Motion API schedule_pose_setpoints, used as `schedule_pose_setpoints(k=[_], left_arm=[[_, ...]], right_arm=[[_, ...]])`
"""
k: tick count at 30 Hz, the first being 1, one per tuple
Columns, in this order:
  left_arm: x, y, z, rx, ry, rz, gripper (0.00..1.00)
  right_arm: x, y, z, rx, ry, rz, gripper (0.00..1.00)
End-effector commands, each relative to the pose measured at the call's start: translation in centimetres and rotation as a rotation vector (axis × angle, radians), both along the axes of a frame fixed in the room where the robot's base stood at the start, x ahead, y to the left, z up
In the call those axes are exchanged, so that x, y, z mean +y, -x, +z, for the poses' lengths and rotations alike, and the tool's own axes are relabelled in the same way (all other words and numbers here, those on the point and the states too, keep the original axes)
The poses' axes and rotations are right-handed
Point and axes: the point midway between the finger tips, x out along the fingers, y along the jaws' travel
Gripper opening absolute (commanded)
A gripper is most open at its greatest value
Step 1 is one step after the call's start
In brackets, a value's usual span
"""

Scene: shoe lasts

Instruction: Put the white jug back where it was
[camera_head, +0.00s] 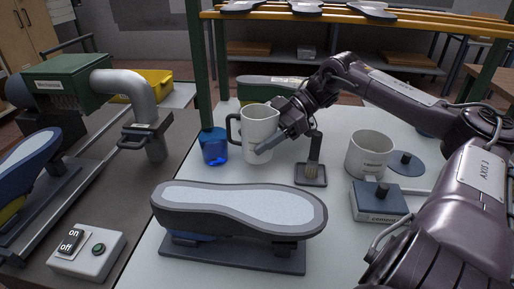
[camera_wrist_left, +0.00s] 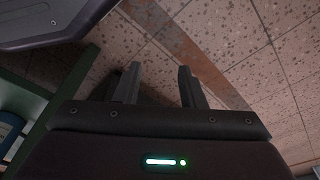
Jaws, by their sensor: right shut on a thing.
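The white jug (camera_head: 258,135) stands upright at the back left of the white table in the head view, just right of a blue cup. Its handle points left. My right gripper (camera_head: 268,143) reaches in from the right and is shut on the white jug, with a finger across its right side. I cannot tell whether the jug's base touches the table. My left gripper (camera_wrist_left: 155,88) shows only in the left wrist view. Its two fingers are apart with nothing between them, above a tiled floor.
The blue cup (camera_head: 213,146) is close to the jug. A shoe last (camera_head: 240,208) fills the front. A switch box (camera_head: 88,253) is at left.

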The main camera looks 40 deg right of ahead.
Motion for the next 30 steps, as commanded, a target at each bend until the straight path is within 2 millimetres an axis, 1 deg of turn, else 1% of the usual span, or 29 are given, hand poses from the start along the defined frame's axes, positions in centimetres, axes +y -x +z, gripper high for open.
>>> schedule_pose_setpoints(k=[1,3,6,13,17,18,22,23,30], left_arm=[[0.0,-0.1,0.1,-0.001,0.0,-0.001,0.36],[-0.1,-0.2,0.2,0.0,0.001,-0.002,0.36],[-0.2,-0.4,0.6,0.0,0.001,-0.003,0.36],[-0.2,-0.5,0.7,0.0,0.001,-0.003,0.36],[-0.2,-0.4,0.6,0.004,0.001,-0.004,0.36],[-0.2,-0.4,0.7,0.005,0.001,-0.005,0.36],[-0.2,-0.5,0.8,0.002,0.002,-0.005,0.36],[-0.2,-0.5,0.8,0.002,0.002,-0.005,0.36],[-0.3,-0.3,0.8,0.003,0.002,-0.005,0.36]], right_arm=[[0.0,0.0,-1.0,0.004,-0.003,-0.001,0.33],[0.0,0.0,-2.2,0.003,-0.002,0.0,0.33],[0.0,0.0,-3.2,0.002,0.0,-0.001,0.33],[0.0,0.0,-3.2,0.0,0.0,-0.001,0.33],[0.0,0.0,-3.5,0.0,0.0,0.0,0.33],[0.0,0.0,-3.5,0.001,0.0,0.0,0.65],[0.0,0.0,-3.5,0.001,0.0,0.0,0.82],[0.0,0.0,-3.5,0.001,0.0,0.0,0.84],[0.0,0.0,-3.5,0.001,0.0,0.0,0.84]])
